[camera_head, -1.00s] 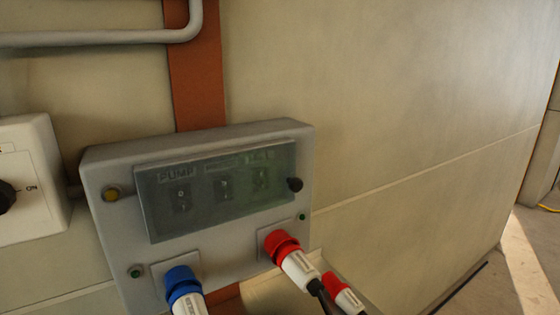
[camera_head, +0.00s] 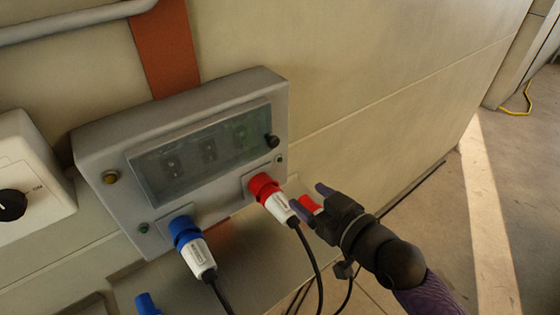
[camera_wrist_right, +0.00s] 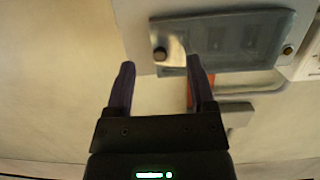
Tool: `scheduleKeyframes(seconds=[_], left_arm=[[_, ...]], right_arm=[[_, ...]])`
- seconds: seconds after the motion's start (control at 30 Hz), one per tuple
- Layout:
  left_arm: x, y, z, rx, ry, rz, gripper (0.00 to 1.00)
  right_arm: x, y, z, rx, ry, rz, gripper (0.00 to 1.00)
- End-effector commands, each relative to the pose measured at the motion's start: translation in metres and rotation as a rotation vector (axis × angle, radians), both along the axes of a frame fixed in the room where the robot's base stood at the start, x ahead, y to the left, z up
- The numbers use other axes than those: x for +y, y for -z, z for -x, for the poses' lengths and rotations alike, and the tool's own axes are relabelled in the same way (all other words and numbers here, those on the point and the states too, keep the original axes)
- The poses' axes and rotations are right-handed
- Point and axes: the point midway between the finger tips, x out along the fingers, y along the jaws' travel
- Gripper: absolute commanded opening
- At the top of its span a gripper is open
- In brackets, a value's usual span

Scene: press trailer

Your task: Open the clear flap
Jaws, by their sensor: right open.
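The clear flap (camera_head: 205,152) is a tinted see-through cover on the front of a grey wall box (camera_head: 95,150). It lies shut over several switches, with a dark knob (camera_head: 272,142) at its right end. In the right wrist view the flap (camera_wrist_right: 225,38) is upper right, with its knob (camera_wrist_right: 160,54) above the fingers. My right gripper (camera_head: 308,199) is in the head view, right of and below the box, apart from the flap. Its fingers are spread and empty, and they show in the right wrist view (camera_wrist_right: 160,82). My left gripper is not in view.
A blue plug (camera_head: 187,238) and a red plug (camera_head: 268,194) with hanging cables sit under the flap. Another red connector (camera_head: 311,204) is partly hidden behind my right gripper. A white switch box (camera_head: 30,170) is at left. The wall (camera_head: 370,60) right of the box is bare.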

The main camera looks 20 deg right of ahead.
Motion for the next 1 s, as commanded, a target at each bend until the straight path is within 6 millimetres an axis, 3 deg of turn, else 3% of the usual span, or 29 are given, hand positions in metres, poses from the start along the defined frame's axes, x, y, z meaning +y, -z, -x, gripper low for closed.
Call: scheduleKeyframes(seconds=[0.07, 0.17, 0.43, 0.6, 0.93, 1.0], left_arm=[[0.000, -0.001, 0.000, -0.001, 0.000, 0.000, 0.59], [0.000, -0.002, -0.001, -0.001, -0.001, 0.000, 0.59], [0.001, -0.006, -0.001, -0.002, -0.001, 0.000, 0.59], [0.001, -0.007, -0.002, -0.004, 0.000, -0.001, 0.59], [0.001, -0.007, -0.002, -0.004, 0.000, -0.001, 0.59], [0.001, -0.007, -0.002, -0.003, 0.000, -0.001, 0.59]], right_arm=[[-0.005, -0.029, -0.008, -0.121, -0.012, -0.039, 0.71], [-0.006, -0.043, -0.016, -0.183, -0.015, -0.068, 0.71], [0.015, -0.044, -0.074, -0.186, -0.013, -0.071, 0.71], [0.024, -0.042, -0.098, -0.183, -0.014, -0.070, 0.71], [0.026, -0.041, -0.104, -0.181, -0.015, -0.068, 0.71], [0.026, -0.041, -0.104, -0.181, -0.015, -0.068, 0.58]])
